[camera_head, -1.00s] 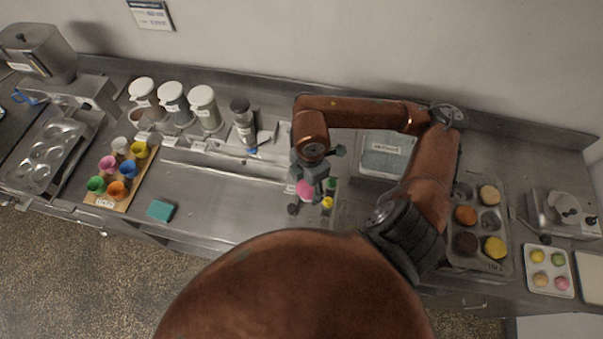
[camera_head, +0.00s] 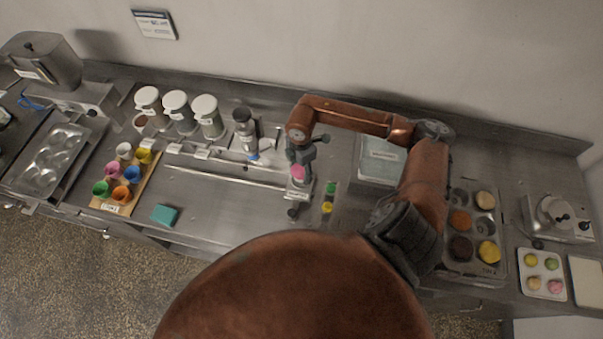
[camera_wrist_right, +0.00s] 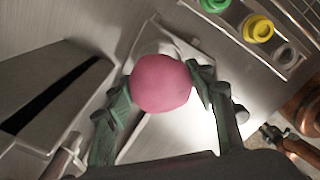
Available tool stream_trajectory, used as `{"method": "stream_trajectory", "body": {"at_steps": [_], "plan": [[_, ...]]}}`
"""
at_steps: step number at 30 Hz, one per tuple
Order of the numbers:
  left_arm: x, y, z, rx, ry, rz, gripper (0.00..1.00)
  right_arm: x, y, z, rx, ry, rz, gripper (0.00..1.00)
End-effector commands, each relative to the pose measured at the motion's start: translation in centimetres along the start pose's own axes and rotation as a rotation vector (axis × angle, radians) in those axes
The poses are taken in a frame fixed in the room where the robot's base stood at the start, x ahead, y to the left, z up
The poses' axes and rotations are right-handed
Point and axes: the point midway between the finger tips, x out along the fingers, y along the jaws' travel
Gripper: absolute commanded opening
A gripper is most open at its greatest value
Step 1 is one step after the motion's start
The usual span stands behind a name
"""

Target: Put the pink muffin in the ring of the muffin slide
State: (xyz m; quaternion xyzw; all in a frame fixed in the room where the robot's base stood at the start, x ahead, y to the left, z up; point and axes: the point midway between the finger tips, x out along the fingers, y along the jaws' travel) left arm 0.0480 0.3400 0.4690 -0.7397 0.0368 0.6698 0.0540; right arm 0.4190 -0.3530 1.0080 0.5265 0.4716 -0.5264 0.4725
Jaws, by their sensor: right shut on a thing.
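The pink muffin (camera_head: 298,172) is held in my right gripper (camera_head: 298,168). In the right wrist view the pink muffin (camera_wrist_right: 162,83) sits between the two green fingers of the gripper (camera_wrist_right: 160,95), which are shut on its sides. A light metal piece with a rounded end (camera_wrist_right: 165,48), perhaps part of the muffin slide (camera_head: 300,190), shows under and beyond the muffin. The ring is hidden or too small to make out, and I cannot tell whether the muffin touches anything below. My left gripper is not in view.
A strip with green and yellow round pieces (camera_head: 328,197) lies just right of the gripper. A muffin tin (camera_head: 472,225) and a small white tray (camera_head: 541,273) stand at the right. A teal sponge (camera_head: 164,214) lies left, with clear counter (camera_head: 225,205) beside it.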

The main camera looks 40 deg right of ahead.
Motion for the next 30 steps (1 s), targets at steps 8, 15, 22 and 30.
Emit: {"method": "stream_trajectory", "body": {"at_steps": [8, 15, 22, 30], "plan": [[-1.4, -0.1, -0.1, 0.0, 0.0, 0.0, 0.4, 3.1, 0.1, 0.0, 0.0, 0.001, -0.002, 0.36], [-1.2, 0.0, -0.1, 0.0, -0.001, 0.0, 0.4, 3.4, 0.1, 0.1, -0.001, 0.0, -0.001, 0.36], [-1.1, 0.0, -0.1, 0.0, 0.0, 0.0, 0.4, 3.6, 0.1, 0.1, 0.0, -0.001, -0.001, 0.58], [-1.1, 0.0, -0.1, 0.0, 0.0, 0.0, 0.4, 3.5, 0.1, 0.1, 0.0, -0.001, -0.001, 0.67]]}}
